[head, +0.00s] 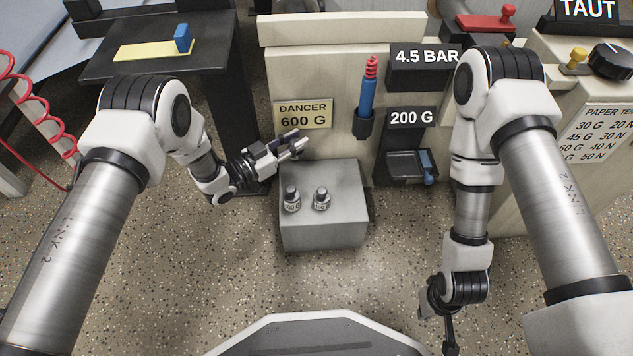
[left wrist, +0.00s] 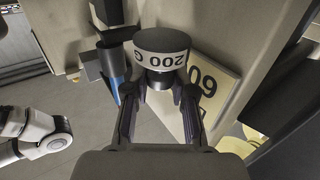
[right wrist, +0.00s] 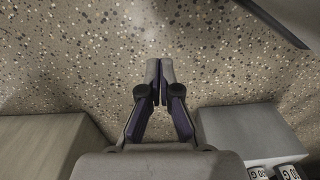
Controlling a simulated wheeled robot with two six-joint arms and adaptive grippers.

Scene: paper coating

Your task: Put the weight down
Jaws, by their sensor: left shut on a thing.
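My left gripper (head: 299,144) is in front of the cream panel, just below the DANCER 600 G sign (head: 303,114). In the left wrist view its fingers (left wrist: 160,90) are shut on a grey weight (left wrist: 160,48) with a white 200 G band. I cannot make this weight out clearly in the head view. Two more small weights, the left one (head: 292,199) and the right one (head: 322,199), stand upright on a grey block (head: 325,233). My right gripper (right wrist: 160,75) is shut and empty over the speckled floor, low at the right in the head view (head: 448,330).
A shallow dark tray (head: 405,165) sits below the 200 G display (head: 411,118). A blue tool with a red coil (head: 367,92) stands in a holder on the panel. A dark table (head: 150,62) is at the left. Open floor lies around the block.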

